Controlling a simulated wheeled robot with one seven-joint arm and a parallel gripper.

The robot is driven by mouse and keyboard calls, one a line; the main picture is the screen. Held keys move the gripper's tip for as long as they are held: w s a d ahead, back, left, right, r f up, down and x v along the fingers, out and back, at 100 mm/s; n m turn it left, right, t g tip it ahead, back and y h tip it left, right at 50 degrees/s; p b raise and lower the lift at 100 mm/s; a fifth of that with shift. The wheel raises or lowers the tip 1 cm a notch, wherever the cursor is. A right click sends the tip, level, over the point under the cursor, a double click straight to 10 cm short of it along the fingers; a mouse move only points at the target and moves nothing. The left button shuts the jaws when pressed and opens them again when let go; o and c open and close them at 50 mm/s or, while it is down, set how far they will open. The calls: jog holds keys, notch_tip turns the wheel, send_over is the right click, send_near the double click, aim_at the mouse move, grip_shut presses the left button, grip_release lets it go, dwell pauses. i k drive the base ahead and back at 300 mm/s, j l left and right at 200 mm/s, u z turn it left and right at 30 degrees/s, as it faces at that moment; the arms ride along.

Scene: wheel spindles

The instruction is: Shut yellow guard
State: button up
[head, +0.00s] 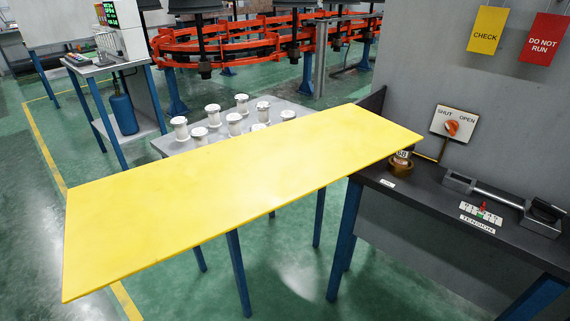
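The yellow guard (225,205) is a long flat panel in the head view. It reaches from the lower left to the edge of the dark bench at the right. It covers part of a grey table behind it. I see no handle on it, and I cannot tell how it is hinged. A white plate marked SHUT and OPEN (467,111) is on the grey wall beyond its right end, with an orange knob (452,127). I cannot tell which word the knob points to. My gripper is not in view.
The dark bench (410,192) holds a TENSION plate (479,214), a metal bar device (500,197) and a small brass part (400,163). Several white spools (235,124) stand on the grey table (290,104). A trolley (95,65) is at the left. Green floor is open in front.

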aim_at(119, 226)
jog(key=i+j+z, duration=0.1)
jog(key=j+z, duration=0.55)
jog(key=j, duration=0.25)
jog(key=i+j, duration=0.15)
jog(key=j, duration=0.35)
jog(key=i+j+z, duration=0.1)
jog(key=j, duration=0.4)
jog(key=i+j, duration=0.1)
jog(key=j, duration=0.4)
jog(key=i+j+z, duration=0.1)
jog(key=j, duration=0.4)
jog(key=i+j, duration=0.1)
jog(key=j, duration=0.4)
jog(key=j+z, duration=0.15)
jog(key=z, duration=0.3)
jog(key=k+j+z, duration=0.1)
jog(key=z, duration=0.3)
jog(key=k+j+z, duration=0.1)
jog(key=z, duration=0.35)
jog(key=k+j+z, duration=0.1)
jog(key=z, duration=0.3)
jog(key=k+j+u, duration=0.25)
jog(key=k, duration=0.15)
jog(key=k+u, duration=0.15)
jog(key=u, duration=0.35)
jog(key=k+j+u, duration=0.1)
jog(key=u, duration=0.35)
jog(key=k+j+u, duration=0.1)
jog(key=u, duration=0.4)
